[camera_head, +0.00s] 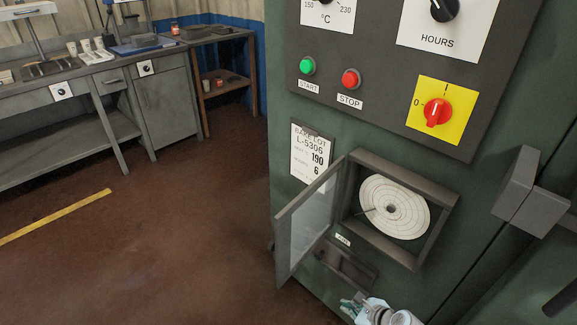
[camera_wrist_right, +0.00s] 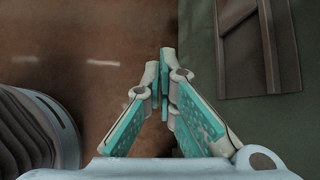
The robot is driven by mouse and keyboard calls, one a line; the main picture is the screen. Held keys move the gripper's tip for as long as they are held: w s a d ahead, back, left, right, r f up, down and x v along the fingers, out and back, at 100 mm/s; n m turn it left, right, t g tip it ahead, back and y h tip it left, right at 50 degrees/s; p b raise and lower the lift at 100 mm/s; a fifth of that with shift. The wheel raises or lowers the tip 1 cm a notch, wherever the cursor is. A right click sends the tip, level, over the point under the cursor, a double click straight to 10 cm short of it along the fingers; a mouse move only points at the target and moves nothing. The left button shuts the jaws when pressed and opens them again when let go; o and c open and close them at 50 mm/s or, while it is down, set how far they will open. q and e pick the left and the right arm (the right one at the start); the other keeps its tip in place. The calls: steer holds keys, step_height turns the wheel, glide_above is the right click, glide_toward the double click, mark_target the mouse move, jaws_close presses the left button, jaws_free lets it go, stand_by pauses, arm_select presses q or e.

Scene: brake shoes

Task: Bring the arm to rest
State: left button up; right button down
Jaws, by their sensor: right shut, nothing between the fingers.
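My right gripper (camera_head: 352,303) shows at the bottom of the head view, low in front of the green cabinet (camera_head: 300,224). In the right wrist view my right gripper (camera_wrist_right: 166,92) has its teal-padded fingers together at the tips, with nothing between them. The brown floor lies beyond the tips, and the green cabinet side (camera_wrist_right: 201,40) is to the right of them. My left gripper is not in either view.
The chart recorder door (camera_head: 308,222) stands open toward the left, with a round paper chart (camera_head: 394,200) inside the box. A large handle (camera_head: 530,195) juts out at right. Workbenches (camera_head: 165,95) stand at back left; the floor between is clear.

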steer(key=s+d+f+n+g+h+p, duration=0.1)
steer(key=s+d+f+n+h+p, duration=0.1)
steer(key=s+d+f+n, duration=0.5)
steer(key=s+d+f+n+h+p, duration=0.15)
steer(key=s+n, duration=0.35)
steer(key=n, duration=0.6)
steer(key=s+d+f+n+g+h+p, duration=0.1)
steer(key=s+n+g+p, duration=0.3)
steer(key=s, duration=2.6)
steer(key=f+n+h, duration=0.1)
steer(key=n, duration=0.3)
steer(key=shift+s+d+g, duration=0.3)
steer(key=shift+d+g, duration=0.05)
steer(key=shift+g, duration=0.05)
steer(key=shift+w+f, duration=0.1)
steer(key=shift+w, duration=0.35)
